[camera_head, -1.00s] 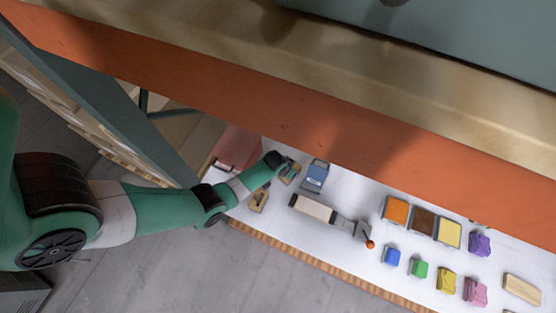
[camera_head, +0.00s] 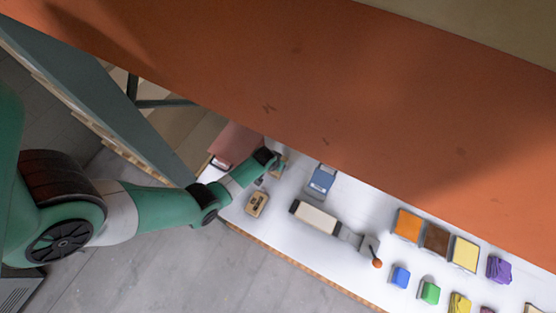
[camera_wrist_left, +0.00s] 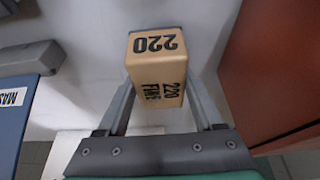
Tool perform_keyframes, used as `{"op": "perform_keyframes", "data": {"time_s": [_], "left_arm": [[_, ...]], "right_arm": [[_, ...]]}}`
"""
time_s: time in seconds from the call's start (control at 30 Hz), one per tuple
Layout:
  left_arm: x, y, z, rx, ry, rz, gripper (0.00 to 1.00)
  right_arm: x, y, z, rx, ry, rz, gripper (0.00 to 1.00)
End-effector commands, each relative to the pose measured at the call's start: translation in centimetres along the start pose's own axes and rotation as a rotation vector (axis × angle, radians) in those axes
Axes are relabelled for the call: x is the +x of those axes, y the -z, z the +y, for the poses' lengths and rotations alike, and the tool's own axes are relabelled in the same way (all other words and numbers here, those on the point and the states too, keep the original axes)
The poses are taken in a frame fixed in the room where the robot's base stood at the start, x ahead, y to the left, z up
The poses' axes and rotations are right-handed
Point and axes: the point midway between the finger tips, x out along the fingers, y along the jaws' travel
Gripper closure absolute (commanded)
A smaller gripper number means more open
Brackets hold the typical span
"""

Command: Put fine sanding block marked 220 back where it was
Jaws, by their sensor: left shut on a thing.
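The fine sanding block (camera_wrist_left: 155,65) is a tan block marked "220" and "220 FINE" in the left wrist view. My left gripper (camera_wrist_left: 157,85) is shut on it, with one finger on each side. In the head view the left gripper (camera_head: 276,168) is over the left end of the white surface, between the red box (camera_head: 237,143) and the blue box (camera_head: 321,182). Little of the held block shows there. I cannot tell whether it touches the surface. My right gripper is not in view.
Another tan block (camera_head: 257,204) lies near the front edge. A pale-handled tool (camera_head: 315,217) lies to its right. Orange (camera_head: 407,225), brown (camera_head: 436,239) and yellow (camera_head: 465,253) trays and several coloured pieces are farther right. An orange-red beam (camera_head: 330,80) hangs over the back.

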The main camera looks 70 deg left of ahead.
Motion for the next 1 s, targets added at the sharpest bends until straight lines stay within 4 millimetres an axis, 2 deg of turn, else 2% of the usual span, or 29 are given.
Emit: {"op": "perform_keyframes", "data": {"time_s": [0.03,0.1,0.3,0.47,0.5,0.6,0.63,0.67,1.0], "left_arm": [[1.75,-0.74,0.00,0.000,0.000,-0.001,0.92],[2.29,-0.96,0.00,0.000,0.000,-0.001,0.92],[1.91,-0.79,0.00,0.000,0.000,0.000,0.92],[2.36,-0.99,0.00,0.000,0.000,-0.001,0.92],[2.23,-0.94,0.00,0.000,0.000,-0.001,0.27],[2.20,-0.93,0.00,0.000,0.000,-0.001,0.09],[2.20,-0.93,0.00,0.000,0.000,-0.001,0.03],[2.20,-0.93,0.00,0.000,0.000,-0.001,0.02],[1.61,-0.68,0.00,0.000,0.000,0.000,0.02]], "right_arm": [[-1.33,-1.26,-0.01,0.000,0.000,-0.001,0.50],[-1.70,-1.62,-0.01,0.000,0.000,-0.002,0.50],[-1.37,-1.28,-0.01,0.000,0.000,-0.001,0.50],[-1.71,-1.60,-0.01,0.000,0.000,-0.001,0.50],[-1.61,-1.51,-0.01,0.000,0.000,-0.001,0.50],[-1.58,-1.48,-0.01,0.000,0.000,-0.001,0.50],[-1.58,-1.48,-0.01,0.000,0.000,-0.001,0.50],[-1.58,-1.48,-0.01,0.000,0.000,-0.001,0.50],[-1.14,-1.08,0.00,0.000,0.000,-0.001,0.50]]}}
